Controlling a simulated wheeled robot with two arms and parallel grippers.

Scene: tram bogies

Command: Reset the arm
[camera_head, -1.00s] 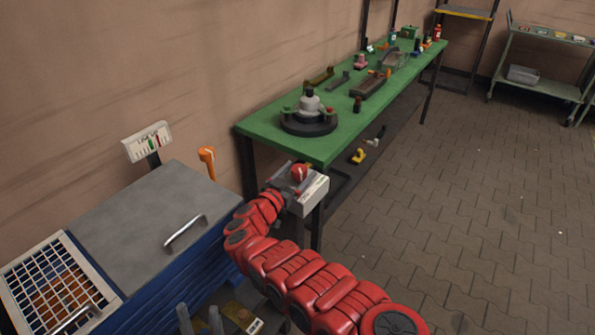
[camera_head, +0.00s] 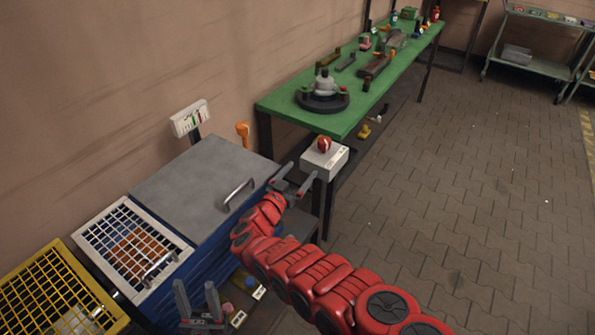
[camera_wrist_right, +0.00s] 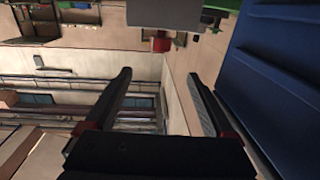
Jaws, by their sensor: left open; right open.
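My right gripper (camera_head: 297,177) is at the end of the red arm. Its two dark fingers are apart with nothing between them. It is just left of and below a pale switch box (camera_head: 328,162) with a red knob (camera_head: 324,144), and looks clear of it. The right wrist view shows the same open fingers (camera_wrist_right: 160,74), with the red knob (camera_wrist_right: 160,43) and pale box beyond them. My left gripper (camera_head: 197,287) is at the bottom of the head view, fingers apart and pointing up, empty. The rest of the left arm is out of view.
A blue cabinet with a grey lid (camera_head: 190,185) and handle (camera_head: 238,194) stands left of my right gripper. A white mesh basket (camera_head: 100,222) and yellow mesh basket (camera_head: 25,290) are further left. A green workbench (camera_head: 345,115) with several parts stands behind. The paved floor at right is clear.

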